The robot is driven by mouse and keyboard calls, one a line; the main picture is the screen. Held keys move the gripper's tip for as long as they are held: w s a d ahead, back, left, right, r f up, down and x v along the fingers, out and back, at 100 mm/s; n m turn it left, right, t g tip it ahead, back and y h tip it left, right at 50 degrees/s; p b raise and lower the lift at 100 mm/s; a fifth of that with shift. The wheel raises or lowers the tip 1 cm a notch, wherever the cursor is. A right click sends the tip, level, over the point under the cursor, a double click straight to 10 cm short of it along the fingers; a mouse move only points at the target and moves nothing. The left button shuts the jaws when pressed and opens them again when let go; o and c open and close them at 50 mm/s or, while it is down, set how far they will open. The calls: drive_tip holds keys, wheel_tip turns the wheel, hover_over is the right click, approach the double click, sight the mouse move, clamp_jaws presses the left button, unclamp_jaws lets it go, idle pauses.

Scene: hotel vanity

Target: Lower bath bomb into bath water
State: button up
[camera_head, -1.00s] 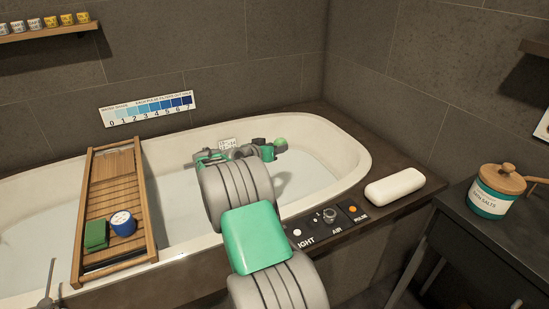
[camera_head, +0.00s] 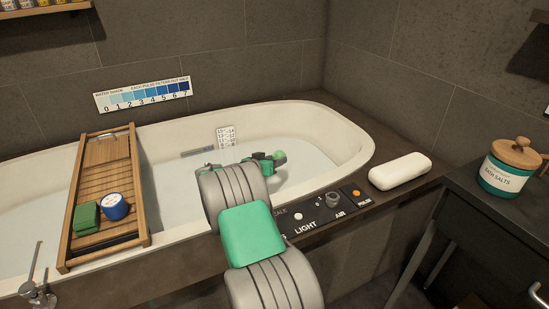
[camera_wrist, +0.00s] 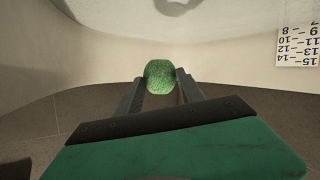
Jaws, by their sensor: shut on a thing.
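The green bath bomb (camera_wrist: 160,76) is a rough, speckled ball at the fingertips of my gripper (camera_wrist: 160,86) in the wrist view. My gripper is shut on it, with one dark finger on each side. In the head view the bath bomb (camera_head: 279,157) shows small beyond my gripper (camera_head: 270,160), over the right part of the white bathtub (camera_head: 335,125). The bath water (camera_head: 300,178) is pale and lies below them. I cannot tell whether the bath bomb touches the water. My arm hides part of the tub.
A wooden caddy (camera_head: 105,232) spans the tub at left, holding a green block (camera_head: 87,218) and a blue jar (camera_head: 115,206). The near rim has a control panel (camera_head: 310,222) and a white pillow (camera_head: 400,171). A bath salts jar (camera_head: 507,170) stands right.

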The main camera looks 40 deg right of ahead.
wheel_tip(320, 180, down, 2)
drive_tip(key=shift+b, duration=0.4)
drive_tip(key=o, duration=1.5)
drive_tip(key=p+v, duration=0.3)
drive_tip(key=v, duration=0.4)
drive_tip(key=shift+a+r, duration=0.15)
drive_tip(key=shift+a, duration=0.25)
drive_tip(key=shift+s, duration=0.1)
